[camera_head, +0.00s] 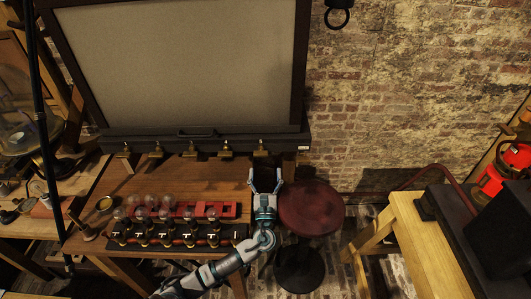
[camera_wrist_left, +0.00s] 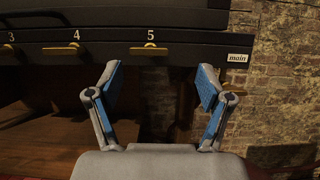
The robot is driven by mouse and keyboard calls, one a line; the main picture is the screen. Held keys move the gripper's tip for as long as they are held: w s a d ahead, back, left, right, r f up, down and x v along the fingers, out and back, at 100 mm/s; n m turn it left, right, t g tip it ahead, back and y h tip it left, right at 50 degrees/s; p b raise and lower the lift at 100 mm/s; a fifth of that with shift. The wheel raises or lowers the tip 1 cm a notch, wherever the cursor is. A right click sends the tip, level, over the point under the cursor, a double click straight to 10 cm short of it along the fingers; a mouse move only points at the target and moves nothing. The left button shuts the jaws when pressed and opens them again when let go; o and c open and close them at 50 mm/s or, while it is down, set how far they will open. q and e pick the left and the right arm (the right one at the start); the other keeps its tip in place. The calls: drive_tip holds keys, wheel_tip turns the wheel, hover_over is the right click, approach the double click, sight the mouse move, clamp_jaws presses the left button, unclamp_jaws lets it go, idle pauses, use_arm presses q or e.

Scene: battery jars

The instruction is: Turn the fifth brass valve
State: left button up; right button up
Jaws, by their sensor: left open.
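The fifth brass valve (camera_head: 261,149) is at the right end of a row of brass valves along the dark lower edge of a large framed panel. In the left wrist view, the fifth valve (camera_wrist_left: 149,51) is a flat brass handle lying level under the number 5. My left gripper (camera_head: 265,180) is open and empty just in front of and below that valve. In the left wrist view, the left gripper (camera_wrist_left: 160,78) has its two blue-padded fingers spread, with the valve beyond the tips and a little left of centre. They look apart. My right gripper is not in view.
The fourth valve (camera_wrist_left: 76,49) is left of the fifth, and a "main" label (camera_wrist_left: 237,57) is at the right. Glass bulbs stand on a black rack (camera_head: 180,235) on the wooden table. A red-topped stool (camera_head: 311,208) stands right of my left arm.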

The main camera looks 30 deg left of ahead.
sight(261, 153)
use_arm(q)
drive_tip(key=w+a, duration=0.1)
drive_tip(key=a, duration=0.1)
drive_tip(key=w+a+r, duration=0.1)
drive_tip(key=w+a, duration=0.2)
drive_tip(key=a, duration=0.1)
drive_tip(key=shift+w+r, duration=0.35)
drive_tip(key=shift+r, duration=0.05)
drive_tip(key=shift+w+a+r, duration=0.1)
drive_tip(key=shift+w, duration=0.15)
drive_tip(key=shift+w+d+r, duration=0.2)
drive_tip(key=shift+d, duration=0.45)
drive_tip(key=shift+d+r, duration=0.15)
drive_tip(key=shift+d, duration=0.35)
drive_tip(key=c, duration=0.4)
drive_tip(key=shift+s+a, duration=0.2)
drive_tip(key=shift+a, duration=0.35)
drive_tip(key=c, duration=0.8)
drive_tip(key=shift+o, duration=0.2)
drive_tip(key=shift+a, duration=0.2)
drive_tip(key=shift+d+f, duration=0.1)
drive_tip(key=shift+f, duration=0.1)
drive_tip(key=shift+w+d, duration=0.1)
drive_tip(key=shift+d, duration=0.1)
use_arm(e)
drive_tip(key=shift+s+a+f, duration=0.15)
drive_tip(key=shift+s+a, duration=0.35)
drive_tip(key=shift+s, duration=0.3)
